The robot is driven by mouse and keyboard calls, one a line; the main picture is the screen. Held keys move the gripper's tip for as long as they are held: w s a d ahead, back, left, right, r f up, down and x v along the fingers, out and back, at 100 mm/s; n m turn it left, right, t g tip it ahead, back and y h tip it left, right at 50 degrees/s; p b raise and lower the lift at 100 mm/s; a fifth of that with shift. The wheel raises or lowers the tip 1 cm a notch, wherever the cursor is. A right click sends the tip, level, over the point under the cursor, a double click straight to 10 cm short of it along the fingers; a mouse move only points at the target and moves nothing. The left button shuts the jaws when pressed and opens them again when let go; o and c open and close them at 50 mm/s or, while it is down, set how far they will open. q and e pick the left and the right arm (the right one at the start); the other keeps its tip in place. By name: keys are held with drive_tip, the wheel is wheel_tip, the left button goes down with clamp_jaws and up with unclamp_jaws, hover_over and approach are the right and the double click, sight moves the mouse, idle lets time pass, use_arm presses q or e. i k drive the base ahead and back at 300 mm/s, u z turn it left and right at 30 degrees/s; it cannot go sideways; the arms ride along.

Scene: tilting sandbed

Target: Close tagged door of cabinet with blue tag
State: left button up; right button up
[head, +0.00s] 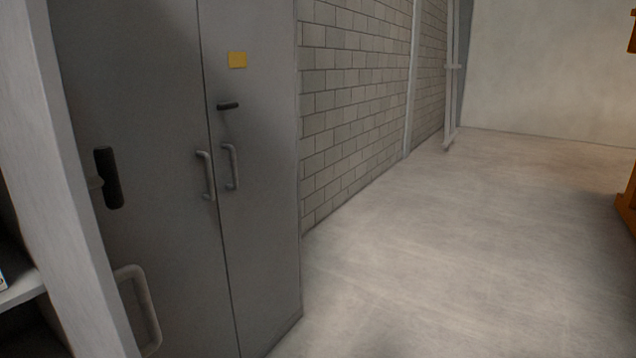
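A grey two-door cabinet (255,220) stands at the left with both doors shut. Its right door carries a yellow tag (237,60), a small black latch (228,106) and a grey bar handle (231,166). A similar handle (206,175) is on its left door. Nearer, a light panel (75,190) is seen almost edge-on and looks like an open door. A black grip (113,178) and a large grey handle (148,310) stick out from its right side. No blue tag is visible. Neither gripper is in view.
Shelves (22,290) with a partly cut-off item show left of the light panel. A brick wall (350,90) runs back behind the cabinet. Open concrete floor (450,260) fills the right. An orange object (628,205) stands at the right edge.

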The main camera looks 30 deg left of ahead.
sight(41, 166)
drive_tip(key=i, duration=1.4)
drive_tip(key=u, duration=3.5)
